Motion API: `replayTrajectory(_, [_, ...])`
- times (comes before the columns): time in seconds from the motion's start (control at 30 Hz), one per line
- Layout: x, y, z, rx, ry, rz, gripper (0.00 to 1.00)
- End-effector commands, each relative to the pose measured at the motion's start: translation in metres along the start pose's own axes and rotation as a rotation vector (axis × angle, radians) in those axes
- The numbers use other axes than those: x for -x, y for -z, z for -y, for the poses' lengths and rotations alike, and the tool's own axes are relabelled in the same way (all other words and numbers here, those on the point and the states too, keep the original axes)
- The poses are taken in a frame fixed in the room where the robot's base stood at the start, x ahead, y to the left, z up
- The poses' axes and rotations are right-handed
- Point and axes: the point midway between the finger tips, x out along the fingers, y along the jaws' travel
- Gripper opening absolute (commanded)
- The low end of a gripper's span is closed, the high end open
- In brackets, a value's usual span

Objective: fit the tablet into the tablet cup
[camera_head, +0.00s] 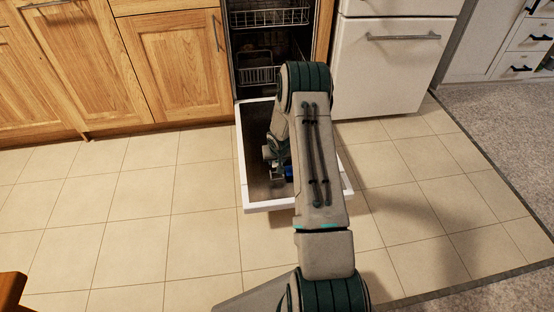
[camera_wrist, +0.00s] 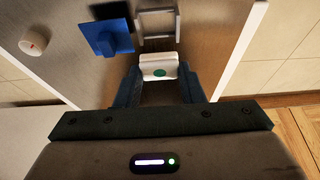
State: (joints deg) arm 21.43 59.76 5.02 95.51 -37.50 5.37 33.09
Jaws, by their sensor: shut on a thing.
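The tablet (camera_wrist: 153,65) is a small white block with a green spot, seen in the wrist view between the two blue fingers of my gripper (camera_wrist: 158,73). My gripper is shut on it. A grey square-rimmed recess (camera_wrist: 157,45), which looks like the tablet cup, is on the door panel just beyond the tablet. A blue square flap (camera_wrist: 108,38) stands to its left. The tablet appears outside the cup; the gap between them is hard to judge. In the head view my arm hides most of this area, and the tablet cannot be made out.
The dishwasher door (camera_head: 254,160) is folded down flat, with wire racks (camera_head: 268,17) inside the machine behind it. A round white knob (camera_wrist: 33,43) sits left of the blue flap. Wooden cabinets (camera_head: 183,68) and a white drawer front (camera_head: 390,75) flank the machine. Tiled floor is clear on the left.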

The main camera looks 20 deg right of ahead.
Motion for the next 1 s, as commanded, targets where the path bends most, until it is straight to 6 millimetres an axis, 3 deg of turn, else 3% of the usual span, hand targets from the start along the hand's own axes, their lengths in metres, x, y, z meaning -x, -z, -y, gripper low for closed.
replayTrajectory(1.0, [-0.049, -0.020, 0.000, 0.000, 0.000, 0.001, 0.14])
